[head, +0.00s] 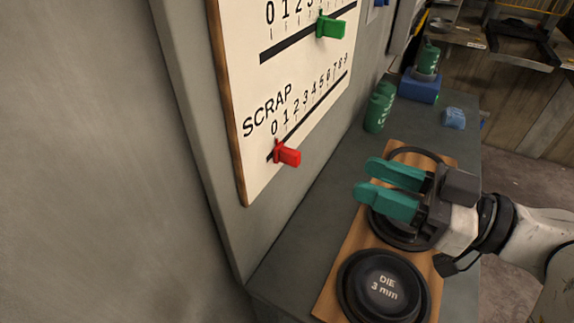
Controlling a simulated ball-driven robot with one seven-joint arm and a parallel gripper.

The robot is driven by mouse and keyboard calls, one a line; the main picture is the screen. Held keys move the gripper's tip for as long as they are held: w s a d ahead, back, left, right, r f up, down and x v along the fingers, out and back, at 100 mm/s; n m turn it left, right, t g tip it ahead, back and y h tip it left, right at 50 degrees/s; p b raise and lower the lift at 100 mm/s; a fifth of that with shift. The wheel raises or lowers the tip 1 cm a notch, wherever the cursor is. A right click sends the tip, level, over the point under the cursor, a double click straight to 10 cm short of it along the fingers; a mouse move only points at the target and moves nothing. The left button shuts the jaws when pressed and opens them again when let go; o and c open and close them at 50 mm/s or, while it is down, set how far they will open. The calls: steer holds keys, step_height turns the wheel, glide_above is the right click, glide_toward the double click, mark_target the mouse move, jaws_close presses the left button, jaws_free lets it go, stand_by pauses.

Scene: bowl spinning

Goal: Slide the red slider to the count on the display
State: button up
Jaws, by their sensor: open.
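The red slider (287,153) sits at the left end of the lower black track on the white board (235,100), just below the 0 of the SCRAP scale (310,97), which runs from 0 to 9. A green slider (330,27) sits on the upper track, near the 3; the numbers beyond it are cut off or hidden. My gripper (365,178) has teal fingers, spread apart and empty. It is to the right of the red slider, above the bench, apart from the board. I cannot make out a display showing a count in this view.
Green bottles (378,108), a blue block (420,87) and a small blue item (454,118) stand farther back. Space between my fingers and the red slider looks clear.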

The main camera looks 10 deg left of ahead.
mark_target(300, 157)
steer(key=p+x, duration=0.1)
steer(key=x, duration=0.6)
steer(key=p+x, duration=0.1)
steer(key=x, duration=0.3)
steer(key=shift+a+f+p, duration=0.15)
steer(key=shift+f+p, duration=0.15)
steer(key=shift+f, duration=0.1)
jaws_close()
